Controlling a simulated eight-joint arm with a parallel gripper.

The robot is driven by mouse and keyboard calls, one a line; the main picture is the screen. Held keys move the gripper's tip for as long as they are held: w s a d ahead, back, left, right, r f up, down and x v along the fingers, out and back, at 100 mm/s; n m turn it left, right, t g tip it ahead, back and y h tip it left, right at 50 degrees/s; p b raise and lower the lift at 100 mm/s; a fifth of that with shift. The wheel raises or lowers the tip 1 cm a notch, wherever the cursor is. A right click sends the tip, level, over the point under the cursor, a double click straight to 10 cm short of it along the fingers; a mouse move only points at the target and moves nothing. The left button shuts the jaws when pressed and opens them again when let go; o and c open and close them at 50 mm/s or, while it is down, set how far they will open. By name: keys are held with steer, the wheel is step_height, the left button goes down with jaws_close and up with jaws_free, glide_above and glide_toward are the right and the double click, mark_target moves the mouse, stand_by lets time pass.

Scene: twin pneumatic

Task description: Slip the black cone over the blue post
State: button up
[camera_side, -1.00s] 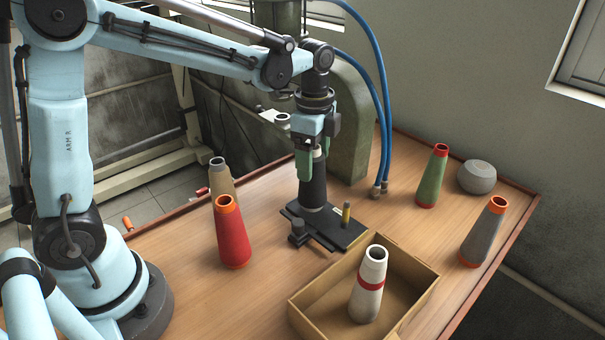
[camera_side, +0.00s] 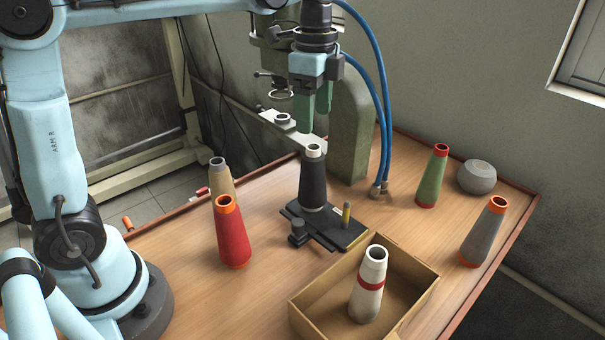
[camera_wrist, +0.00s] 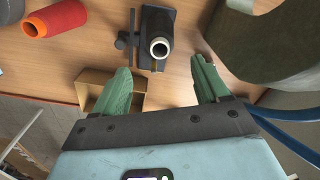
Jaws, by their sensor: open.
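The black cone (camera_side: 313,180), with a white top rim, stands upright on a dark base plate (camera_side: 345,232) in the side view. In the wrist view its open top (camera_wrist: 160,47) faces the camera. No blue post shows in either view; if one is under the cone, it is hidden. My gripper (camera_side: 314,118) is above the cone, apart from it, with its green fingers open and empty. In the wrist view the open fingers (camera_wrist: 163,72) are spread to either side, with the cone beyond them.
A yellow peg (camera_side: 346,212) stands on the plate beside the cone. A cardboard box (camera_side: 300,305) in front holds a white cone (camera_side: 368,300) with a red band. Red (camera_side: 232,240), tan (camera_side: 221,180), green (camera_side: 432,180) and grey (camera_side: 483,238) cones stand around. Blue hoses (camera_side: 383,130) hang behind.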

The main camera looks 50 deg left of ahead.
steer(key=shift+r, duration=0.9)
steer(key=shift+s, duration=0.1)
steer(key=s+a+f+n+t, duration=0.1)
steer(key=s+f+n+t, duration=0.6)
steer(key=s+f+n, duration=0.2)
steer(key=s+n, duration=0.2)
steer(key=n, duration=0.2)
steer(key=shift+s+a+n, duration=0.2)
steer(key=shift+a+n, duration=0.05)
steer(key=shift+n, duration=0.05)
